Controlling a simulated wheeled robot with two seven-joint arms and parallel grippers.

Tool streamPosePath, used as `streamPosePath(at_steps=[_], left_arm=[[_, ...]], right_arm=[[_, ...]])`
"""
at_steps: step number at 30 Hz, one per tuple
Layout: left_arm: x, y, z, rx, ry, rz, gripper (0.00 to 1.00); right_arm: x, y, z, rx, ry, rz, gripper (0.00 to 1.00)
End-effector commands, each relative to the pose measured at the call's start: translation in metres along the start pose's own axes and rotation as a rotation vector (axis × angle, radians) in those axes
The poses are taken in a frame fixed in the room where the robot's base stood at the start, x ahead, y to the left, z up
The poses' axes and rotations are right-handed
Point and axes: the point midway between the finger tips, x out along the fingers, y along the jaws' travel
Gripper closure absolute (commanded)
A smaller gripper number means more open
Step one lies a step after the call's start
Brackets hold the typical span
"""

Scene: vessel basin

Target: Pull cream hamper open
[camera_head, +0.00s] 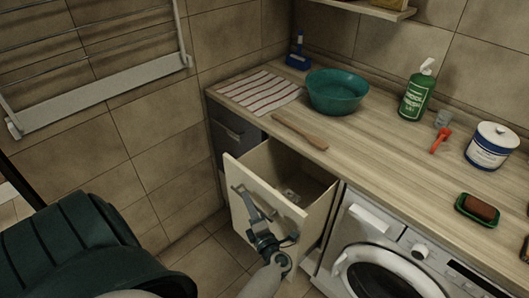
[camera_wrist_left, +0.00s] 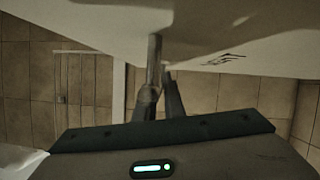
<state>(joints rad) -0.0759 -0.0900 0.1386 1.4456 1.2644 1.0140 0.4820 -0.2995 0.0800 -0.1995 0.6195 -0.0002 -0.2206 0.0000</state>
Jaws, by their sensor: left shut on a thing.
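The cream hamper (camera_head: 262,196) is a tilt-out or pull-out front under the counter, left of the washing machine. It stands partly open, and its inside shows between the front panel and the counter. My left gripper (camera_head: 247,200) is at the outer face of the front, shut on the hamper's handle (camera_head: 240,188). In the left wrist view the fingers (camera_wrist_left: 160,92) meet at the metal handle bar (camera_wrist_left: 154,62) below the pale panel (camera_wrist_left: 240,35). My right gripper is not in view.
The washing machine (camera_head: 375,245) stands right of the hamper. A grey drawer unit (camera_head: 228,130) is on its left. The wooden counter (camera_head: 360,150) above holds a teal basin (camera_head: 337,92), a striped cloth (camera_head: 260,91), a wooden paddle (camera_head: 300,131) and a green bottle (camera_head: 416,95).

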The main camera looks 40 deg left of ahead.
Motion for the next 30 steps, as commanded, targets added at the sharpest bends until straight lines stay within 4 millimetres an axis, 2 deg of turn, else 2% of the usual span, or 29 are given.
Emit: streamPosePath(at_steps=[1, 3, 15, 21, 30], left_arm=[[-0.007, 0.004, -0.016, 0.005, 0.002, -0.002, 1.0], [-0.014, 0.007, -0.034, 0.005, 0.003, -0.003, 1.0], [-0.053, 0.027, -0.128, 0.004, 0.002, -0.001, 1.0], [-0.064, 0.033, -0.156, 0.003, 0.001, -0.001, 1.0], [-0.07, 0.036, -0.168, 0.0, 0.0, -0.001, 1.0]], right_arm=[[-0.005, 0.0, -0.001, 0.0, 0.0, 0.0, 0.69], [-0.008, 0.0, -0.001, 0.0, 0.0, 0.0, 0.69], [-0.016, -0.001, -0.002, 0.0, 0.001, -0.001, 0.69], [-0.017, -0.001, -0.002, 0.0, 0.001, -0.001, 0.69], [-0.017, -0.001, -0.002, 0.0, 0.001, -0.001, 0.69]])
